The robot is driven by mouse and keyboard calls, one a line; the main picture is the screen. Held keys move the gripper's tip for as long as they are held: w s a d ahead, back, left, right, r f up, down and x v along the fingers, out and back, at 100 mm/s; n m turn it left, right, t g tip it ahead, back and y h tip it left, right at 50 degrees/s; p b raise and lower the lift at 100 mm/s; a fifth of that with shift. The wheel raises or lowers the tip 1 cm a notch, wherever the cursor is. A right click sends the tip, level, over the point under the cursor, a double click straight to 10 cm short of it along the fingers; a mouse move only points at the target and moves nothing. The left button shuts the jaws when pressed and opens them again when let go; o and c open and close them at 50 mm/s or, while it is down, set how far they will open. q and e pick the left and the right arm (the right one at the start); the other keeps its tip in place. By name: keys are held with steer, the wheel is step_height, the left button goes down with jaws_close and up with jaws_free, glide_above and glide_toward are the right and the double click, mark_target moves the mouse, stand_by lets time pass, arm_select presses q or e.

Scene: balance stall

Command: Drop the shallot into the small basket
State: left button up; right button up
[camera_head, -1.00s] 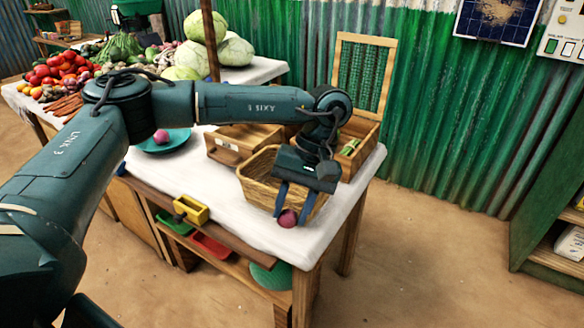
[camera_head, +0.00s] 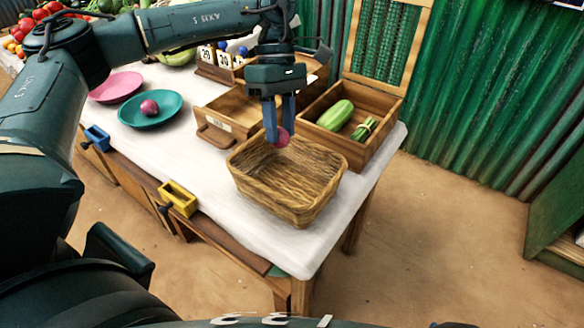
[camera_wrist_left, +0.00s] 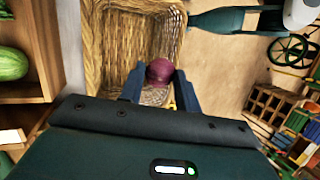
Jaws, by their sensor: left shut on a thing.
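The small wicker basket (camera_head: 310,185) stands empty, as far as I see, near the front right corner of the table. My left gripper (camera_head: 280,135) is shut on a purple-red shallot (camera_head: 283,138) and holds it by the basket's back left rim in the head view. In the left wrist view the shallot (camera_wrist_left: 160,71) sits between the two blue fingertips, with the basket (camera_wrist_left: 130,35) behind it. How high the shallot is above the rim I cannot tell exactly. My right gripper is not in view.
A wooden crate (camera_head: 377,150) with a green gourd (camera_head: 335,115) and a green bundle (camera_head: 364,130) stands behind the basket. A wooden drawer box (camera_head: 220,118) is at left. A teal plate (camera_head: 135,120) holds another purple-red bulb (camera_head: 149,108).

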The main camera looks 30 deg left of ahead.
arm_select(q)
steer(key=shift+s+f+b, duration=0.15)
steer(key=shift+f+b, duration=0.3)
steer(key=shift+f, duration=0.2)
step_height(320, 180, down, 5)
steer(key=b, duration=0.3)
steer(key=shift+r, duration=0.2)
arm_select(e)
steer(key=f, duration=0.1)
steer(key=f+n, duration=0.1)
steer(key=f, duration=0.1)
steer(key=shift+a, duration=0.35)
arm_select(q)
steer(key=o, duration=1)
steer(key=shift+o, duration=0.2)
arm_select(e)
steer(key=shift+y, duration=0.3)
